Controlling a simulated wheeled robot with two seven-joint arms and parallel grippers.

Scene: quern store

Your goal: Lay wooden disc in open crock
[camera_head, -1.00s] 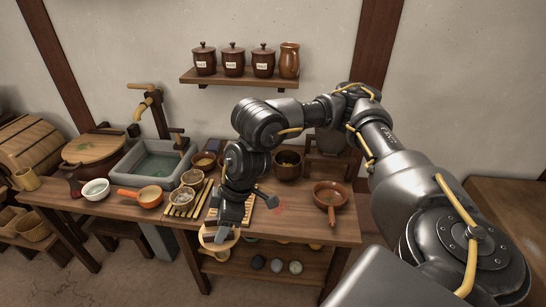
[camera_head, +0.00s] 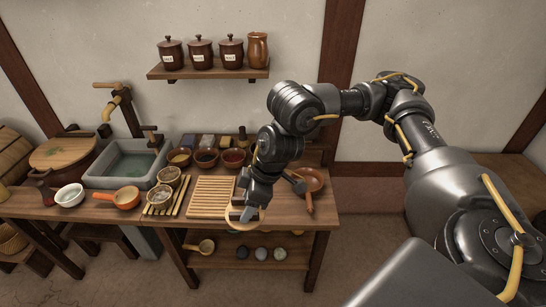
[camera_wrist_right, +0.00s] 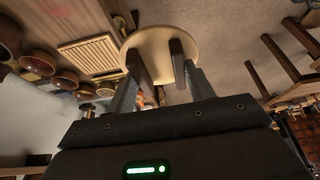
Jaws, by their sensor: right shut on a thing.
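My right gripper (camera_head: 250,205) is shut on the pale wooden disc (camera_head: 231,222), held by its edge beyond the front edge of the table, right of the slatted rack. In the right wrist view the disc (camera_wrist_right: 150,40) lies between the two fingers (camera_wrist_right: 157,62) and looks flat and round. I cannot make out the open crock for certain. A tall brown jar without a visible lid (camera_head: 258,50) stands at the right end of the wall shelf. My right arm hides part of the table's back. My left gripper is not in view.
Lidded jars (camera_head: 200,52) stand on the wall shelf (camera_head: 210,73). The table holds a slatted rack (camera_head: 211,197), small bowls (camera_head: 206,158), an orange pan (camera_head: 126,198), a white bowl (camera_head: 70,195) and a brown pan (camera_head: 311,183). Stones (camera_head: 261,254) lie on the lower shelf.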

